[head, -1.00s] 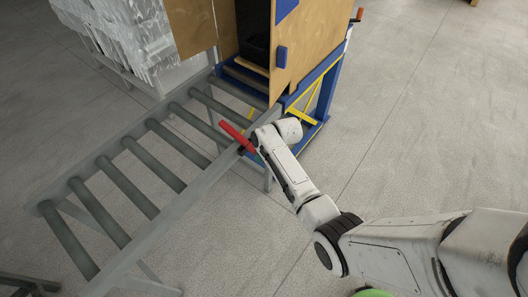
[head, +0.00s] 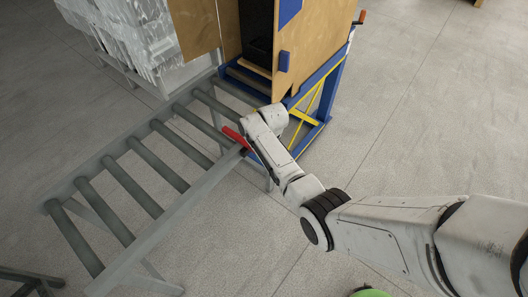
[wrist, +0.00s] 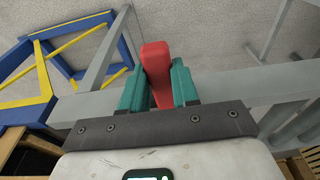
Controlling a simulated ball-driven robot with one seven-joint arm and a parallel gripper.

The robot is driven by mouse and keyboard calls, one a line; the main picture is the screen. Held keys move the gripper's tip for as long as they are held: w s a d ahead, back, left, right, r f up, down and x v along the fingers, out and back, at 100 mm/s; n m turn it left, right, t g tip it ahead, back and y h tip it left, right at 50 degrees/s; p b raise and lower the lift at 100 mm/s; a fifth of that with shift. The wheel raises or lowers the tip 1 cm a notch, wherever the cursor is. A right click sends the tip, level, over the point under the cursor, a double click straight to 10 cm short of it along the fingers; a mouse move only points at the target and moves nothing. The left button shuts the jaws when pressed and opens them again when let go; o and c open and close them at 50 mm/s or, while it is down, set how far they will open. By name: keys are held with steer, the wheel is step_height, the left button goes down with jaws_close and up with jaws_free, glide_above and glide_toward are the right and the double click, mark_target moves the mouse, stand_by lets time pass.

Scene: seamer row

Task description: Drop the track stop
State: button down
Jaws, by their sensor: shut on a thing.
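The track stop looks like a red bar. In the wrist view the red bar (wrist: 157,72) stands between the green fingers of my gripper (wrist: 159,84), which is shut on it. In the head view the red bar (head: 236,139) shows at the near side rail (head: 190,203) of the roller track, beside the end of my arm. My gripper's fingers are mostly hidden there behind the wrist. I cannot tell whether the bar touches the rail.
The roller track (head: 130,190) runs from lower left to a blue-framed machine (head: 318,95) with wooden panels (head: 325,35). Wrapped stacked goods (head: 125,35) stand at the upper left.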

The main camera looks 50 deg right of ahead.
steer(key=c, duration=0.8)
jaws_free()
steer(key=shift+c, duration=0.2)
steer(key=shift+r, duration=0.1)
step_height(320, 180, up, 10)
steer(key=s, duration=0.1)
steer(key=shift+s+r, duration=0.25)
steer(key=shift+s, duration=0.1)
steer(key=s+a, duration=0.7)
steer(key=s, duration=0.6)
steer(key=s+a+r+m, duration=0.1)
steer(key=s+a, duration=0.7)
steer(key=s, duration=0.4)
steer(key=shift+s+g, duration=0.35)
steer(key=shift+g, duration=0.05)
